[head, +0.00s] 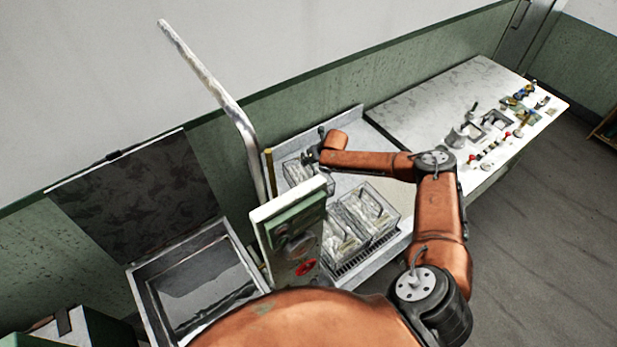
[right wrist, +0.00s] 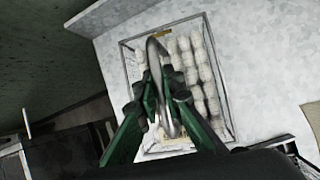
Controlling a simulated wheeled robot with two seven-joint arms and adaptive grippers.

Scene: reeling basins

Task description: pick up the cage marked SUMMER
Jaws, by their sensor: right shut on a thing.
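A wire cage (head: 294,174) filled with pale cocoons stands at the back of the counter, partly hidden behind the control panel. My right gripper (head: 311,156) is above this cage, with the arm reaching in from the right. In the right wrist view the fingers of my right gripper (right wrist: 158,84) are shut on the cage's curved metal handle (right wrist: 154,48). White cocoons fill the cage (right wrist: 205,80) below. A tan label shows at its near edge, but I cannot read any word on it. My left gripper is not in view.
Two more cages (head: 368,212) (head: 341,240) stand on the counter in front. The green control panel (head: 296,233) with a red knob rises beside them. An open basin (head: 196,283) is at left. A long pale table (head: 440,100) with small parts is at right.

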